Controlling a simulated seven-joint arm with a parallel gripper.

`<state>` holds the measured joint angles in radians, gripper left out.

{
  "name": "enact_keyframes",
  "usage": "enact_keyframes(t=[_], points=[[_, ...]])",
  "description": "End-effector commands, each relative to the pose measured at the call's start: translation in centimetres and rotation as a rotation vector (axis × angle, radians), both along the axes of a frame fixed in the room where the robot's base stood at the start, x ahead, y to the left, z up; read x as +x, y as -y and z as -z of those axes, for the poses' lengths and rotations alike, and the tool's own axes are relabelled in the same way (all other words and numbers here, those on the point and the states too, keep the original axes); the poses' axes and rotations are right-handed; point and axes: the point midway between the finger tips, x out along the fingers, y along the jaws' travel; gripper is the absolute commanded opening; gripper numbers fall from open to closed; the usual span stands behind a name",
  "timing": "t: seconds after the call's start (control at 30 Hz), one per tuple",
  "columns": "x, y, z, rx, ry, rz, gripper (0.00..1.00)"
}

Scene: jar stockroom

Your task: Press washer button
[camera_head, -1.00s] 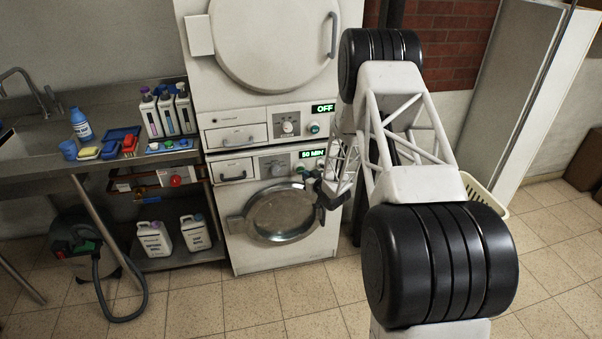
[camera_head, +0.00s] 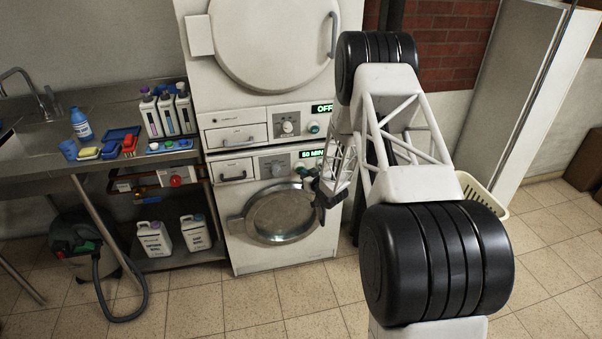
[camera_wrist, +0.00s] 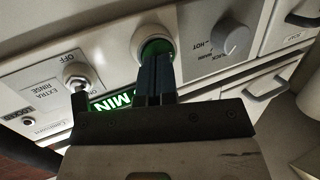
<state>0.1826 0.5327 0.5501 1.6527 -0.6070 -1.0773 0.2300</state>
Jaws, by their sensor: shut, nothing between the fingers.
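The washer (camera_head: 245,260) is the lower white machine, with a round glass door and a green display (camera_head: 311,154) reading what looks like 50 MIN. In the wrist view its round green-lit button (camera_wrist: 155,46) sits in a pale ring on the panel, between a dial and a toggle switch. My gripper (camera_wrist: 154,62) is shut and empty, its dark fingertips overlapping the button's lower part in the wrist view. I cannot tell whether they touch it. In the head view my gripper (camera_head: 306,176) is at the panel's right side, and the button is hard to make out there.
A dryer-like machine (camera_head: 225,105) reading OFF is stacked above, with its own green button (camera_head: 314,128). Beside the washer's button are a dial (camera_wrist: 230,38) and a toggle switch (camera_wrist: 78,76). A steel counter (camera_head: 100,172) with bottles stands left; a cream basket (camera_head: 485,195) stands right.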

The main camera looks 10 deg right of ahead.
Motion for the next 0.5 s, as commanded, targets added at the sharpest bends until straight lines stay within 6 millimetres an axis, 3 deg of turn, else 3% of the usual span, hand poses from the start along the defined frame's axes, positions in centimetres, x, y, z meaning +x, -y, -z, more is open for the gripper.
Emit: enact_keyframes(t=[0.5], points=[[0.47,-0.17,0.05,0.0,0.0,0.0,0.0]])
